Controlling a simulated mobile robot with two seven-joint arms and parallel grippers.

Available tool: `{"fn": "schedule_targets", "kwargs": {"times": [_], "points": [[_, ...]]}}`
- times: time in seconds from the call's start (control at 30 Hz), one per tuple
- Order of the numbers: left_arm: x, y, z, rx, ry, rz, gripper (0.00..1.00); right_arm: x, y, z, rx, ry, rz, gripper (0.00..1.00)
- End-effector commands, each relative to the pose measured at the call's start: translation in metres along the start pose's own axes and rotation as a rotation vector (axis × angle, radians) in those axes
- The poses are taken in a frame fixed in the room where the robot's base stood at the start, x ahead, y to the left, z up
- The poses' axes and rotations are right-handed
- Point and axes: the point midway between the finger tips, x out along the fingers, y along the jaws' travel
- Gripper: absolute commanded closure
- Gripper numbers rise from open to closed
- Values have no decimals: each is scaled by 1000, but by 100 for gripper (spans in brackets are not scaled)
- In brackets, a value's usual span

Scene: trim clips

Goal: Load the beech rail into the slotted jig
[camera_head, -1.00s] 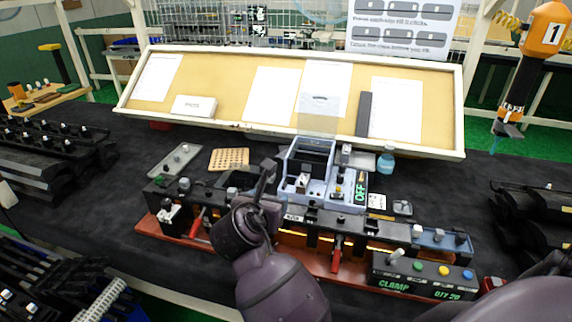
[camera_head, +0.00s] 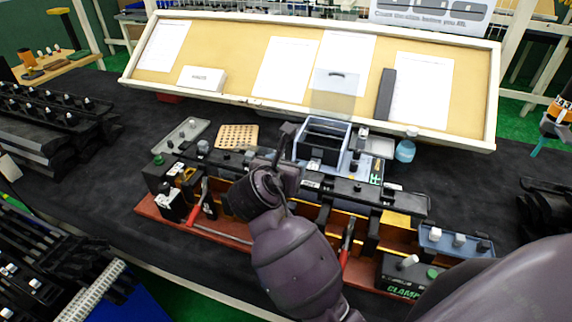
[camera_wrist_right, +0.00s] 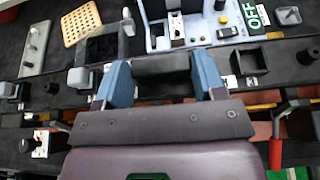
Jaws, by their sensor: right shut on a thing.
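The slotted jig (camera_head: 350,195) is a long black fixture on a red-brown base, with red-handled clamps. Amber strips (camera_head: 395,218) show in it; I cannot tell whether one is the beech rail. My right gripper (camera_wrist_right: 162,85), with blue-grey fingers, is over the jig's back side in the right wrist view. A dark block (camera_wrist_right: 165,66) shows between its fingers, and it is shut on it; what the block is I cannot tell. In the head view my right arm hides the middle of the jig. My left gripper is not in view.
Behind the jig stand a pale blue-grey open box (camera_head: 322,140), a perforated wooden board (camera_head: 237,136), a grey tray (camera_head: 182,136) and a blue bottle (camera_head: 405,148). A black CLAMP box (camera_head: 400,278) is at the front right.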

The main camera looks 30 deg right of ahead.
Motion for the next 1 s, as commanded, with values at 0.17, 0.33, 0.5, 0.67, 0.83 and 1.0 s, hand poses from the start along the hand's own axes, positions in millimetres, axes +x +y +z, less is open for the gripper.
{"fn": "schedule_targets", "kwargs": {"times": [0.17,0.33,0.5,0.67,0.83,1.0], "points": [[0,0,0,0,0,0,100,-2,0,-1,0,1,1,70],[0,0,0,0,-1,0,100,0,0,-9,-1,3,-1,70],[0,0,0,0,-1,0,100,4,0,-19,-1,3,-1,70],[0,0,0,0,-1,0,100,8,0,-28,-1,2,0,70],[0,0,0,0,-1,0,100,13,0,-39,-2,3,-2,70],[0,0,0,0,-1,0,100,17,0,-48,-2,2,0,70]]}}
